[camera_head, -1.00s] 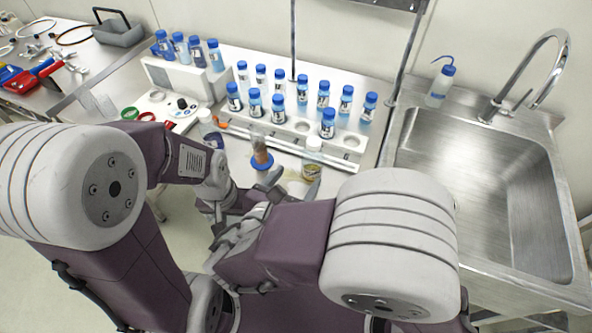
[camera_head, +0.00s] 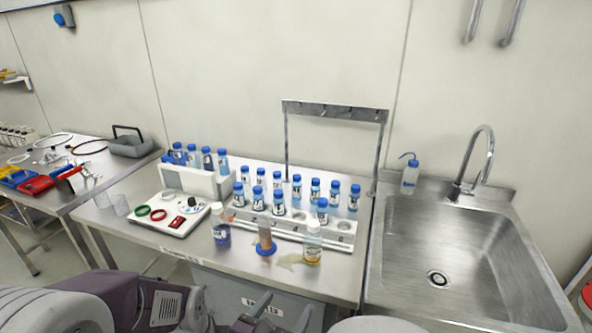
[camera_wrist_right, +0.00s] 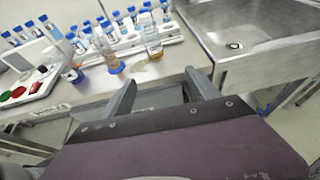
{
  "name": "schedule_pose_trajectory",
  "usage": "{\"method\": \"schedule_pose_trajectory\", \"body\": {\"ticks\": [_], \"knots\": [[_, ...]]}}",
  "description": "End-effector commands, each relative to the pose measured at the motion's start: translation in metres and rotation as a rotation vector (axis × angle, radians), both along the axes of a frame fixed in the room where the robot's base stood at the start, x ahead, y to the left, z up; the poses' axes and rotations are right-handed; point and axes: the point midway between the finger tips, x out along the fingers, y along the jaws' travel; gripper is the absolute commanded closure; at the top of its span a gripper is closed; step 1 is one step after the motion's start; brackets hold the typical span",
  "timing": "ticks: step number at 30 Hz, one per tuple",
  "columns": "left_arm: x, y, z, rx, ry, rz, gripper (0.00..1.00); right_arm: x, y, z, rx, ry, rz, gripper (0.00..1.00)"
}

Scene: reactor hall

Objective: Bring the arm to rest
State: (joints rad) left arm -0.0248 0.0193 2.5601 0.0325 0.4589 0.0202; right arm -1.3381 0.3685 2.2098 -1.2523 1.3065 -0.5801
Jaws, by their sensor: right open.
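My right gripper (camera_head: 281,311) is low at the bottom edge of the head view, in front of the bench. Its two dark fingers are apart with nothing between them. In the right wrist view the open fingers (camera_wrist_right: 161,88) point toward the bench front, clear of the bottles. Part of my left arm (camera_head: 110,296) enters at the lower left of the head view; I cannot see its fingers.
A steel bench (camera_head: 130,232) holds a white bottle rack (camera_head: 262,231) with blue-capped bottles. Near the front edge stand a purple-liquid bottle (camera_head: 221,236), a brown-filled tube on a blue base (camera_head: 265,236) and a yellow-liquid bottle (camera_head: 312,247). A sink (camera_head: 450,235) is right.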

Motion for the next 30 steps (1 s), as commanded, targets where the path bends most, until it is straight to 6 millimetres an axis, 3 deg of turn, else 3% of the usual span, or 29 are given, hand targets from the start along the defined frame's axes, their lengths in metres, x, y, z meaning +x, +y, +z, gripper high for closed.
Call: {"method": "schedule_pose_trajectory", "body": {"ticks": [8,12,16,19,21,24,27,30], "knots": [[0.000,0.000,0.005,0.000,-0.001,0.000,0.45,0.035,-0.058,0.014,0.031,-0.011,-0.195,0.30],[0.000,0.000,0.008,0.000,-0.001,0.000,0.45,0.048,-0.108,0.021,0.049,-0.009,-0.349,0.30],[0.000,0.000,0.011,0.000,0.000,0.000,0.45,0.045,-0.169,0.019,0.091,0.024,-0.554,0.30],[0.000,0.000,0.015,0.000,0.000,0.000,0.45,0.026,-0.223,0.008,0.177,0.069,-0.777,0.30],[0.000,0.000,0.018,0.000,0.000,0.000,0.45,0.000,-0.258,-0.005,0.285,0.101,-0.979,0.30],[0.000,0.000,0.022,0.000,-0.001,0.000,0.45,-0.045,-0.287,-0.030,0.510,0.121,-1.297,0.30],[0.000,0.000,0.025,0.000,-0.001,0.000,0.45,-0.081,-0.285,-0.055,0.801,0.085,-1.625,0.30],[0.000,0.000,0.027,0.000,0.000,0.000,0.45,-0.094,-0.262,-0.075,1.117,-0.011,-1.912,0.30]]}}
